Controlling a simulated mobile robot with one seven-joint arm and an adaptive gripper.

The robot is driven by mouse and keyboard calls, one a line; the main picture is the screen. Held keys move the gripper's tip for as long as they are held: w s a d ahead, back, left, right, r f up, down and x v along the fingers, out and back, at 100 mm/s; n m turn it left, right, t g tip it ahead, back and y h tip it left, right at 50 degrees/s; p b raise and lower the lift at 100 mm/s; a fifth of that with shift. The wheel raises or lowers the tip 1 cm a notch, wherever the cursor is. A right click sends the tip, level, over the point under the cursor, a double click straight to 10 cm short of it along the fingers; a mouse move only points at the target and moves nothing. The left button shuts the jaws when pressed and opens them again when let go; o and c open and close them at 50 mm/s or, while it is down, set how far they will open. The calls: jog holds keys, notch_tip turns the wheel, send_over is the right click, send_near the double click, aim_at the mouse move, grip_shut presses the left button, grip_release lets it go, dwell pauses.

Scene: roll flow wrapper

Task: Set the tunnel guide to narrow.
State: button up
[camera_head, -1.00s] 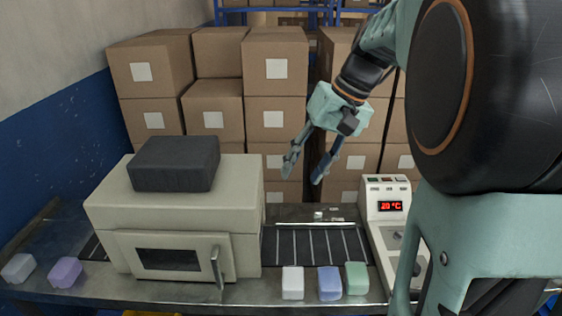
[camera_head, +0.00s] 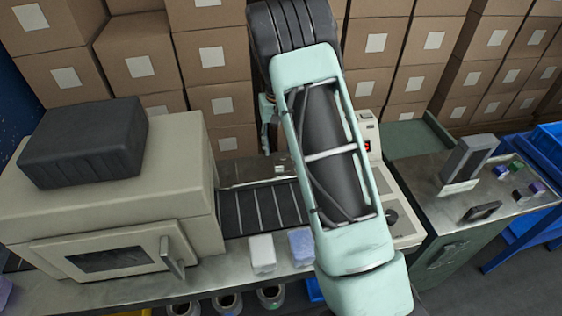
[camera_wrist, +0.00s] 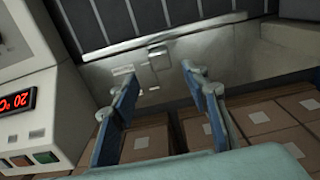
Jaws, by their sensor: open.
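What looks like the tunnel guide, a small metal slider (camera_wrist: 158,62) on the back rail of the conveyor, lies just past my fingertips in the wrist view. It also shows as a pale tab (camera_head: 280,170) behind the conveyor in the head view. I cannot tell which setting it is at. My gripper (camera_wrist: 158,80) is open and empty, with its two blue-padded fingers spread on either side of the slider's line. I cannot tell whether they touch the rail. In the head view my arm hides most of the gripper; only part shows at its left edge.
The slatted conveyor (camera_head: 255,210) runs out of the beige tunnel housing (camera_head: 190,180), which has a dark block (camera_head: 85,145) on top. A white block (camera_head: 262,254) and a blue block (camera_head: 301,246) lie at the front. The control box (camera_wrist: 28,95) stands close beside my fingers. Stacked cartons (camera_head: 215,60) fill the back.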

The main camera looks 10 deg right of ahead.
aim_at(278, 163)
notch_tip(278, 163, down, 9)
jog(key=shift+f+p, duration=0.1)
jog(key=shift+p, duration=0.45)
jog(key=shift+c, duration=0.3)
grip_shut()
